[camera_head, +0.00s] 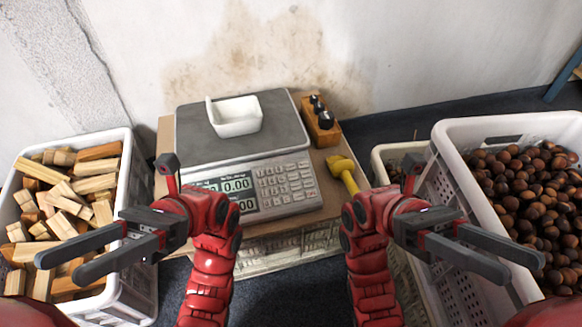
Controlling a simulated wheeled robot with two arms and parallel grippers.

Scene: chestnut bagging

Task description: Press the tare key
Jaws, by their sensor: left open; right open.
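A grey digital scale (245,150) stands on a wooden board in the middle, with a white scoop-like tray (236,117) on its pan. Its keypad (284,183) is on the right of the front panel, and the display (236,184) shows 0.00. The tare key cannot be picked out at this size. My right gripper (525,264) is open and empty, over the chestnut crate. Both are apart from the scale, and my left wrist covers part of its display.
A white crate (138,225) of wood blocks stands at left. A white crate (478,122) of chestnuts stands at right, with a smaller bin (381,165) beside it. A yellow scoop (343,168) and a wooden block (321,120) with black knobs sit right of the scale. A wall rises behind.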

